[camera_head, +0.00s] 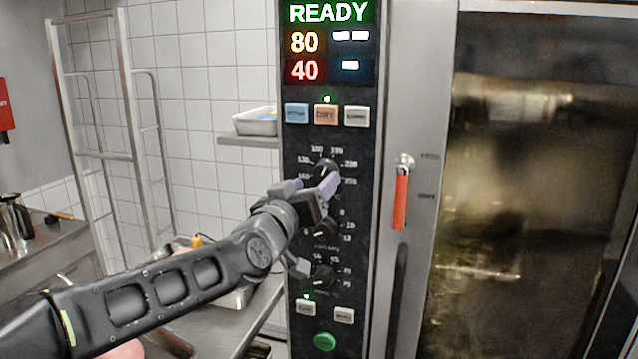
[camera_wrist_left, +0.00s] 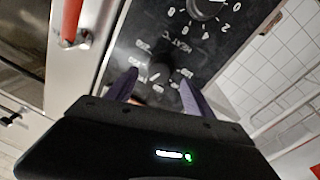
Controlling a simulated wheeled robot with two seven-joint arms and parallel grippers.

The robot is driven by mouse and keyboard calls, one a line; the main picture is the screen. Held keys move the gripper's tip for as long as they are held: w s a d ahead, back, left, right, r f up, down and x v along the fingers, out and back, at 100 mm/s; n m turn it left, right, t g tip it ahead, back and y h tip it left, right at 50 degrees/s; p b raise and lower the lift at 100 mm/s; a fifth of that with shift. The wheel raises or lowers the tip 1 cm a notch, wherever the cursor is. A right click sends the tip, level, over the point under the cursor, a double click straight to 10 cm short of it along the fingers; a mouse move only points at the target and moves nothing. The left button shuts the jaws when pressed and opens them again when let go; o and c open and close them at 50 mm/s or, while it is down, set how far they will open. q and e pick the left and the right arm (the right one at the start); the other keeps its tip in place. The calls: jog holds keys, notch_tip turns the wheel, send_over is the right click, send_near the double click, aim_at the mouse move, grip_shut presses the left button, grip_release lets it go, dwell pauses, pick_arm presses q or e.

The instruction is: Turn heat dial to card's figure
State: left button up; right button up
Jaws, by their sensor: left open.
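The heat dial (camera_head: 325,170) is a black knob with a pale pointer line on the dark oven panel (camera_head: 297,235), ringed by white figures. My left gripper (camera_head: 309,187) is just in front of and below it, jaws open. In the left wrist view the heat dial (camera_wrist_left: 160,72) shows dark between and a little beyond the two purple fingertips (camera_wrist_left: 159,80). "HEAT °C" is printed beside it. I cannot tell whether the fingers touch it. The gripper partly covers the dial's lower figures in the head view. I cannot make out a card. My right gripper is not in view.
A middle dial (camera_head: 325,226) and a lower dial (camera_head: 322,275) sit below. The display (camera_head: 327,42) reads READY, 80 and 40. Coloured buttons (camera_head: 325,115) and a green button (camera_head: 324,341) are on the panel. A red door handle (camera_head: 400,198) stands to the right.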

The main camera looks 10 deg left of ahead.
pick_arm(q)
jog(key=s, duration=0.3)
jog(key=shift+s+a+f, duration=0.1)
jog(key=shift+s+a, duration=0.1)
jog(key=s+d+f+g, duration=0.1)
jog(key=d+f+g, duration=0.2)
jog(key=f, duration=1)
jog(key=s+d+f+g+h, duration=0.1)
jog(key=s+d+f+g, duration=0.15)
jog(key=f, duration=1.15)
jog(key=s+d+f+g, duration=0.1)
jog(key=d+f+g, duration=0.2)
jog(key=f, duration=1)
jog(key=s+d+f+g, duration=0.1)
jog(key=s+f+g, duration=0.3)
jog(key=s+f, duration=1)
jog(key=s+d+f+g+h, duration=0.1)
jog(key=s+f+g, duration=0.4)
jog(key=s+f, duration=0.9)
jog(key=shift+s+d, duration=0.45)
jog(key=shift+g, duration=0.25)
